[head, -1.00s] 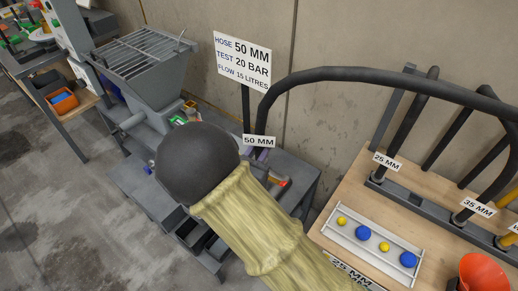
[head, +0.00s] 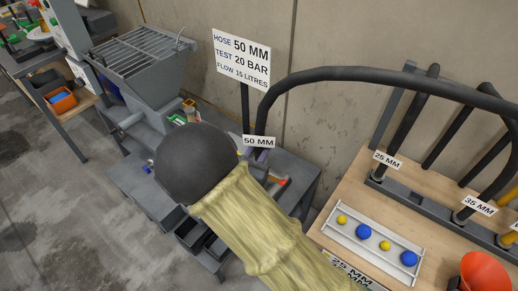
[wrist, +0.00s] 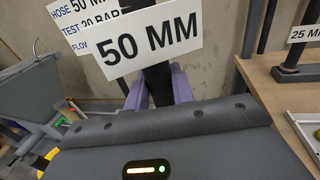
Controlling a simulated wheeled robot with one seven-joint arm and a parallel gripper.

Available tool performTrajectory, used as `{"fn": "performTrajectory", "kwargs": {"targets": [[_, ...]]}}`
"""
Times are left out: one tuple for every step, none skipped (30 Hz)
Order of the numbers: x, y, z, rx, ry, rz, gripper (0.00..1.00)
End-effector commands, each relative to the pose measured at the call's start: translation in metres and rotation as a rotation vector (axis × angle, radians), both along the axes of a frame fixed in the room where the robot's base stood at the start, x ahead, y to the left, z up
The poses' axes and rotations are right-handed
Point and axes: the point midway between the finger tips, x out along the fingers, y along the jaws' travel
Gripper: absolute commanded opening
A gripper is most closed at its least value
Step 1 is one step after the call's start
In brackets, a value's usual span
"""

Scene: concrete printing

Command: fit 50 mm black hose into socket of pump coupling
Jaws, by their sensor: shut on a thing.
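The black hose (head: 350,76) with the "50 MM" tag (head: 259,141) arches from the rack on the right over to my gripper. In the wrist view its tag (wrist: 150,38) hides part of the hose end. My gripper (wrist: 158,92) has lavender fingers, one on each side of the dark hose (wrist: 157,82), and is shut on it. In the head view my arm covers most of the gripper. The grey pump (head: 145,62) with its grated hopper stands at the left. I cannot make out the coupling's socket, so I cannot tell how the hose end sits to it.
A sign (head: 242,60) reads hose 50 mm, test 20 bar, flow 15 litres. A wooden bench (head: 345,215) at the right holds the hose rack (head: 415,200), a white tray (head: 350,238) with blue and yellow pieces and an orange funnel (head: 482,272). The wall is close behind.

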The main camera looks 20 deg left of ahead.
Motion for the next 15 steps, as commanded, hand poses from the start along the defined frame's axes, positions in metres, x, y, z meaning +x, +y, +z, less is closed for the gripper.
{"fn": "performTrajectory", "kwargs": {"targets": [[0.000, 0.000, -0.002, 0.001, -0.002, 0.000, 0.00], [0.000, 0.000, -0.002, 0.001, -0.002, 0.000, 0.00], [0.000, 0.000, -0.003, 0.001, -0.002, 0.000, 0.00], [0.000, 0.000, -0.004, 0.001, -0.002, 0.000, 0.00], [0.000, 0.001, -0.005, 0.001, -0.002, 0.001, 0.00], [0.000, 0.001, -0.006, 0.001, -0.002, 0.001, 0.00], [0.000, 0.001, -0.006, 0.001, -0.002, 0.002, 0.00], [0.000, 0.001, -0.007, 0.001, -0.002, 0.002, 0.00], [0.000, 0.001, -0.008, 0.001, -0.002, 0.002, 0.00], [0.000, 0.001, -0.009, 0.001, -0.002, 0.002, 0.00], [0.000, 0.001, -0.009, 0.001, -0.002, 0.002, 0.00], [0.000, 0.001, -0.010, 0.001, -0.002, 0.002, 0.00], [0.000, 0.001, -0.011, 0.001, -0.002, 0.002, 0.00], [0.000, 0.001, -0.012, 0.001, -0.002, 0.002, 0.00], [0.000, 0.001, -0.013, 0.001, -0.002, 0.001, 0.00]]}}
